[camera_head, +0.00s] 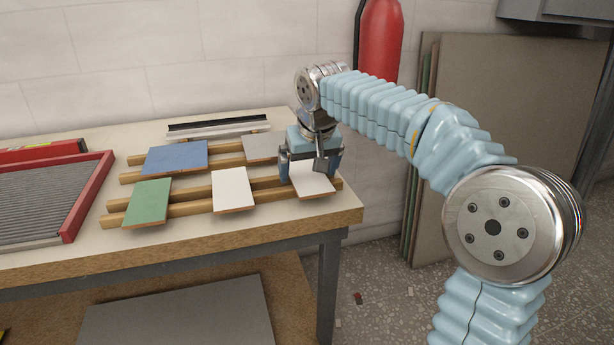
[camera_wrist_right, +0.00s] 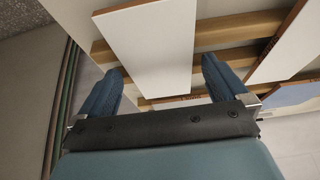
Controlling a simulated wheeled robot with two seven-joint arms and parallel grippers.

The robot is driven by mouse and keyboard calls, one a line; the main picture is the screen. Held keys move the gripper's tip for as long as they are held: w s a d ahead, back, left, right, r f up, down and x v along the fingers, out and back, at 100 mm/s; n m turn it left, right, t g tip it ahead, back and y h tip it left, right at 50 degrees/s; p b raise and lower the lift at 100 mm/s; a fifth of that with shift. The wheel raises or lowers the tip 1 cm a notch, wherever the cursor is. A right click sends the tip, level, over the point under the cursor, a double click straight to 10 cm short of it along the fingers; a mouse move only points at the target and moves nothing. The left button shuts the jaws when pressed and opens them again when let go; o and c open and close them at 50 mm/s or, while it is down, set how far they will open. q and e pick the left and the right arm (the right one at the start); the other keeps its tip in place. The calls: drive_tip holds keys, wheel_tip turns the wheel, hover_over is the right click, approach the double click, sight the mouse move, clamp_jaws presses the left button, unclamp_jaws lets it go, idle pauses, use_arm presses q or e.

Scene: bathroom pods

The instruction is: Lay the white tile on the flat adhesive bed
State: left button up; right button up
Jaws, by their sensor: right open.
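A white tile (camera_head: 314,187) lies at the right end of the wooden slats, partly hidden by my right gripper. My right gripper (camera_head: 311,170) is open above it, with one finger toward each side of the tile. In the right wrist view the tile (camera_wrist_right: 155,45) shows between the two open fingers (camera_wrist_right: 162,72); I cannot tell whether they touch it. A second white tile (camera_head: 233,188) lies to its left on the slats and shows at the right of the wrist view (camera_wrist_right: 289,42). The grey ridged adhesive bed (camera_head: 38,205) lies in a red frame at the far left. My left gripper is not in view.
A blue tile (camera_head: 176,157), a green tile (camera_head: 148,200) and a grey tile (camera_head: 260,146) also rest on the slats (camera_head: 190,209). A dark-edged bar (camera_head: 218,125) lies behind them. A red extinguisher (camera_head: 380,38) and leaning boards (camera_head: 490,110) stand right of the table.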

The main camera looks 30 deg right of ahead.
drive_tip(key=c, duration=1)
drive_tip(key=shift+c, duration=0.5)
drive_tip(key=shift+r, duration=0.1)
